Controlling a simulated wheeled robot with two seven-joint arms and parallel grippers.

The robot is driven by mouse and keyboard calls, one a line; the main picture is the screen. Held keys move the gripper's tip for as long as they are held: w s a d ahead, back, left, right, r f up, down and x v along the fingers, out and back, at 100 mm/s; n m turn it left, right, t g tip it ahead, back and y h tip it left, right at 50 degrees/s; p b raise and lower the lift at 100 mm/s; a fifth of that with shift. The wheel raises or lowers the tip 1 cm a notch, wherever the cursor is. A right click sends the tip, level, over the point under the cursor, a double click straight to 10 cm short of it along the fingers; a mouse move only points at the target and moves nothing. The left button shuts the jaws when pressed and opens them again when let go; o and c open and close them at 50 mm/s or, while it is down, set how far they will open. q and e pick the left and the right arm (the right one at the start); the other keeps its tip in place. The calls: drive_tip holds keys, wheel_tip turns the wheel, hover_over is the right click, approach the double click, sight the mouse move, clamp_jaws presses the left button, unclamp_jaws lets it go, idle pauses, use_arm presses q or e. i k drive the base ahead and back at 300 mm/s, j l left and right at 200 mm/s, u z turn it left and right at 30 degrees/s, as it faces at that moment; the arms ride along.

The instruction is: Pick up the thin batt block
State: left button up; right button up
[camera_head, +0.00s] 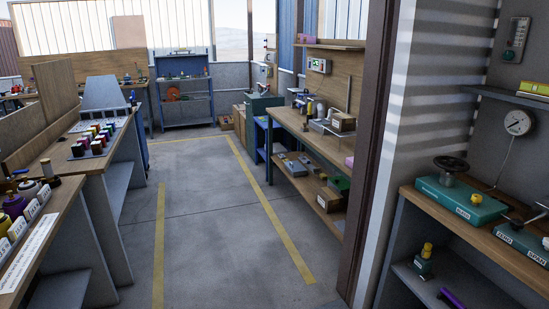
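I cannot pick out a thin batt block for sure at this distance. Small blocks lie on the lower shelf (300,175) of the wooden workbench (312,136) right of centre; grey, brown and green ones show there, too small to identify. Neither of my grippers is in view, and no arm shows.
Open concrete floor (205,215) with yellow lines runs down the middle. Benches with jars and coloured knobs (92,142) stand on the left. A brown post (368,150) stands right of centre. A teal valve unit with a handwheel (460,190) sits on the right bench.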

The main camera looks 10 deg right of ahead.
sight(349, 161)
drive_tip(key=i+j+z, duration=0.15)
drive_tip(key=i+z, duration=0.35)
drive_tip(key=i+j+z, duration=0.3)
drive_tip(key=z, duration=0.15)
drive_tip(key=i+j+z, duration=0.35)
drive_tip(key=j+z, duration=0.15)
drive_tip(key=i+j+z, duration=0.25)
drive_tip(key=j+z, duration=0.25)
drive_tip(key=j, duration=0.2)
drive_tip(key=i+j+z, duration=0.2)
drive_tip(key=j, duration=0.25)
drive_tip(key=j+z, duration=0.25)
drive_tip(key=j, duration=0.15)
